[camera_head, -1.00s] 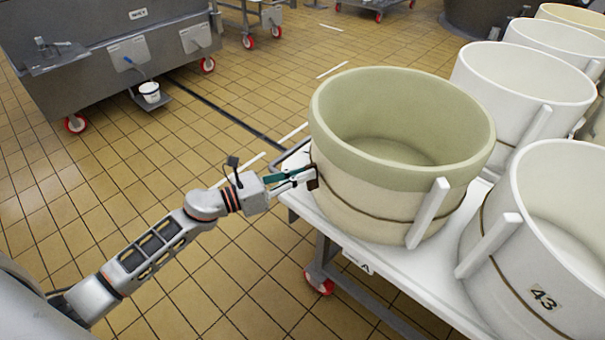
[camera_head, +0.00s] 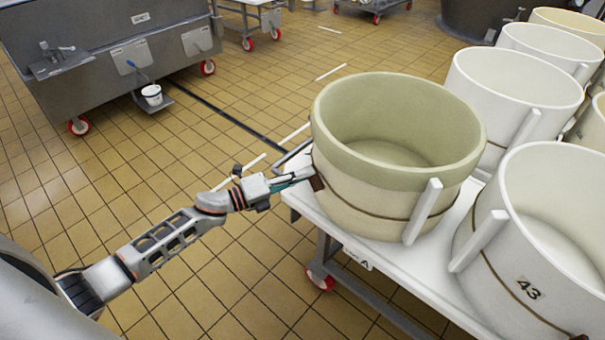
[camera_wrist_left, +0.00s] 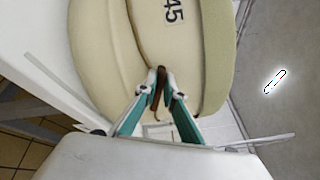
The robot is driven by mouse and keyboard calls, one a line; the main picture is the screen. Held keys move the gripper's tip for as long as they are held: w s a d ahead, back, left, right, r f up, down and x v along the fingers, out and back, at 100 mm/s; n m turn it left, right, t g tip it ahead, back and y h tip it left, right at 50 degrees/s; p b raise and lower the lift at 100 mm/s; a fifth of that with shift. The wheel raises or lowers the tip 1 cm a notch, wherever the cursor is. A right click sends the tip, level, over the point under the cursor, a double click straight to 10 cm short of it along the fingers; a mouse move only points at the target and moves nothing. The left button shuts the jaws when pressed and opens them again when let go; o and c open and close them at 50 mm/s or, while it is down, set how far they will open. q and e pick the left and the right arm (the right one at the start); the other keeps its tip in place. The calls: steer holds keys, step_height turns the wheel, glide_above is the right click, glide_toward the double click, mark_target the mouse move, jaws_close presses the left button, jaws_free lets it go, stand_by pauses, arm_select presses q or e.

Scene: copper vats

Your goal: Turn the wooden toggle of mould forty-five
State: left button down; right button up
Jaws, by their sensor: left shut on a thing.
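Mould forty-five (camera_head: 350,198) is the cream tub with the greenish rim band, standing on the white table; its "45" label shows in the left wrist view (camera_wrist_left: 174,12). A cord runs around its wall. The wooden toggle (camera_wrist_left: 158,90) is a small brown piece at the mould's side, seen between my fingertips. In the head view it is a dark brown piece (camera_head: 317,181) at the mould's left edge. My left gripper (camera_head: 308,173) reaches it from the left, and in the wrist view its fingertips (camera_wrist_left: 158,82) are closed on it. My right gripper is not in view.
The white table (camera_head: 398,262) on red castors carries several white moulds, one marked 43 (camera_head: 525,285), close on the right. A grey steel vat (camera_head: 110,60) stands at the back left. The tiled floor between is clear.

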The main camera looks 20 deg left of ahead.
arm_select(q)
steer(key=shift+a+f+n+p, duration=0.1)
steer(key=shift+f+n+p, duration=0.15)
steer(key=shift+n, duration=0.85)
steer(key=shift+f+n+p, duration=0.1)
steer(key=shift+n+p, duration=0.2)
steer(key=shift+n, duration=0.8)
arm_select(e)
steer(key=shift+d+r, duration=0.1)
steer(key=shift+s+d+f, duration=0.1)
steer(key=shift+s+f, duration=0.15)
arm_select(q)
steer(key=c, duration=2.2)
jaws_free()
steer(key=shift+o, duration=0.3)
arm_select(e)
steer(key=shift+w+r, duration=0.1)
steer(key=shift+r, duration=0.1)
arm_select(q)
steer(key=v, duration=1.2)
